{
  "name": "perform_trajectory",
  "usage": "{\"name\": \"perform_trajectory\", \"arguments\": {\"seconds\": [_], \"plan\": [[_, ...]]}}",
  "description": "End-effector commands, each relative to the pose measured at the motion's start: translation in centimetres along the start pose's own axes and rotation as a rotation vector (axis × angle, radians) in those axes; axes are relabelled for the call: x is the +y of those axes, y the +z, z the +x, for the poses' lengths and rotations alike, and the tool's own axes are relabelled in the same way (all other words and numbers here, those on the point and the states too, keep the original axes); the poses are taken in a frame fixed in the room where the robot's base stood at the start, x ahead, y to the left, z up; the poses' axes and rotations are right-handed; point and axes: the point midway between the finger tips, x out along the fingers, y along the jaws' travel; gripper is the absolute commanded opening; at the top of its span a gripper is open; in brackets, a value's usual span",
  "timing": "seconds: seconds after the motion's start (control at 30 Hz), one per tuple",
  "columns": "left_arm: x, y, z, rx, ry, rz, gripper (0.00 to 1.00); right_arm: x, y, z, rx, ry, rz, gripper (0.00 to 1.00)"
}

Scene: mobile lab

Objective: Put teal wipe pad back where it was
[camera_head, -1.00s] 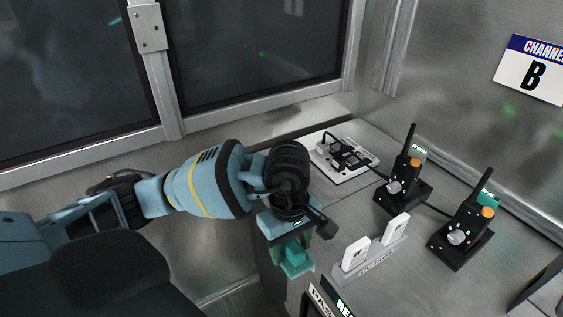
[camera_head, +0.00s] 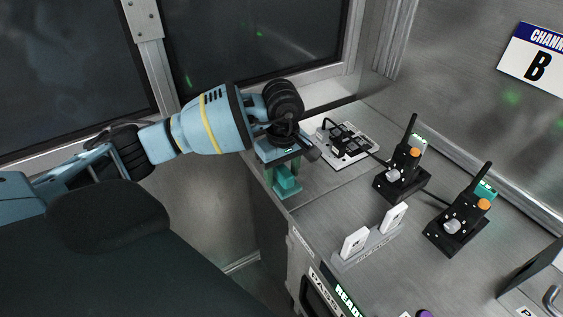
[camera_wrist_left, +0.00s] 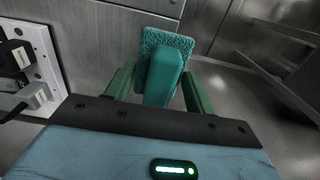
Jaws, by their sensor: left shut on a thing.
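The teal wipe pad (camera_head: 289,187) has a flat square base and a raised block handle. My left gripper (camera_head: 283,176) is shut on that handle, with one green finger on each side. The pad also shows in the left wrist view (camera_wrist_left: 165,70), between the fingers of the left gripper (camera_wrist_left: 158,88), its flat base facing away from the wrist. In the head view the pad is at the left edge of the grey counter; I cannot tell whether it touches the surface. My right gripper is not in view.
A white panel with black plugs (camera_head: 346,144) lies just behind the gripper. Two black radios (camera_head: 402,172) with orange knobs stand to the right. A holder with two white cards (camera_head: 368,245) stands in front. Bare counter (camera_head: 325,200) lies right of the pad.

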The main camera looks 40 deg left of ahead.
Motion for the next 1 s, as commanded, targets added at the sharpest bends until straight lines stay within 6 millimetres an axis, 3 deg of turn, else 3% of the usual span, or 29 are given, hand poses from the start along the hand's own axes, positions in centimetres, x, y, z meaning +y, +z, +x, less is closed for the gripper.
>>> {"name": "perform_trajectory", "arguments": {"seconds": [0.2, 0.4, 0.83, 1.0], "plan": [[2.1, -3.5, 0.3, 0.0, 0.001, -0.003, 0.36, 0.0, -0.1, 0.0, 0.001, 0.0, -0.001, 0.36], [3.3, -5.5, 0.6, -0.001, 0.001, -0.001, 0.36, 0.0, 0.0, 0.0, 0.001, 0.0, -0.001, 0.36], [3.9, -6.6, 0.8, 0.0, 0.0, 0.0, 0.36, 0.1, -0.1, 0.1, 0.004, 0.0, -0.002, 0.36], [3.8, -6.4, 3.4, -0.002, -0.002, 0.001, 0.36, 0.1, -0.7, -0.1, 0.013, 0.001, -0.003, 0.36]]}}
